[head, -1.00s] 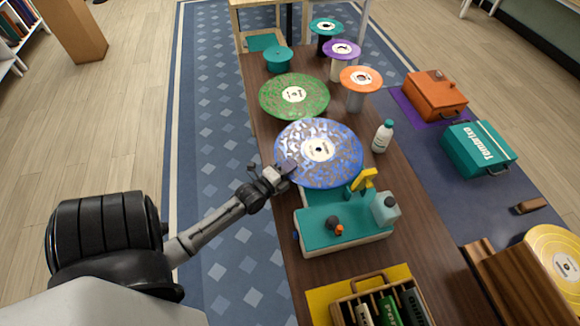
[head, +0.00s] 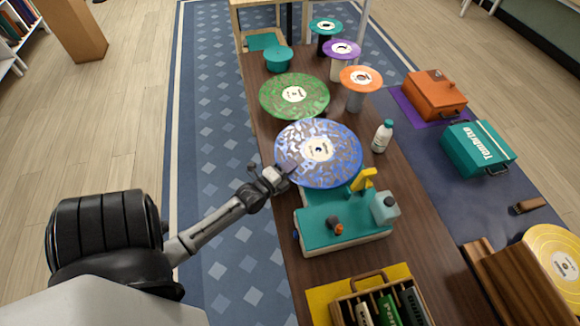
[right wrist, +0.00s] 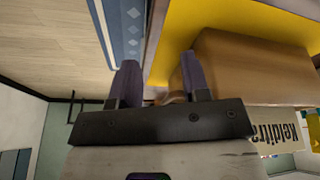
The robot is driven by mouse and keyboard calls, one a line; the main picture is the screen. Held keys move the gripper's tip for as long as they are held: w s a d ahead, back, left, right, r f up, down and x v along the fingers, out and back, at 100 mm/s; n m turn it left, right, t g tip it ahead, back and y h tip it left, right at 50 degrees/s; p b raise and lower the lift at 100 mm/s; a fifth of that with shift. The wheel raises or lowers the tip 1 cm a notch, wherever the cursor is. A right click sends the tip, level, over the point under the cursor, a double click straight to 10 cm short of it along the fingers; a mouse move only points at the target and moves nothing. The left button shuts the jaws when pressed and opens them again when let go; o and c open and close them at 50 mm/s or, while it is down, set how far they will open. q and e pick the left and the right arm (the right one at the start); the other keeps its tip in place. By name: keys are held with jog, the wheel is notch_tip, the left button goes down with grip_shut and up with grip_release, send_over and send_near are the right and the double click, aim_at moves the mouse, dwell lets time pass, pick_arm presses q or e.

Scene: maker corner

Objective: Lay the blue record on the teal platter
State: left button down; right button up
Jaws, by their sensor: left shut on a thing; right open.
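The blue record (head: 290,152), speckled with silver and with a cream label, is in the head view over the middle of the long table. My left gripper (head: 285,174) is shut on its near left edge. The record looks roughly level; I cannot tell whether it touches anything below. A teal deck (head: 325,230) with a yellow arm (head: 363,180) and knobs stands just in front, partly under the record's near edge. No teal platter shows clearly; the record may hide it. My right gripper (right wrist: 157,85) is open and empty in the right wrist view, close to a tan wooden thing (right wrist: 250,70).
A green record (head: 280,84) lies behind the blue one. Behind it stand a teal round pot (head: 278,60) and orange (head: 361,79), purple and teal discs on stands. A white bottle (head: 382,138) stands right of the record. A crate of sleeves (head: 345,300) is in front.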

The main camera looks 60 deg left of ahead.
pick_arm(q)
jog(key=shift+f, duration=0.45)
jog(key=c, duration=1.5)
grip_release()
jog(key=shift+c, duration=0.2)
jog(key=shift+p+v, duration=0.45)
jog(key=shift+v, duration=1)
jog(key=p+v, duration=0.2)
jog(key=v, duration=0.6)
jog(key=shift+p, duration=0.4)
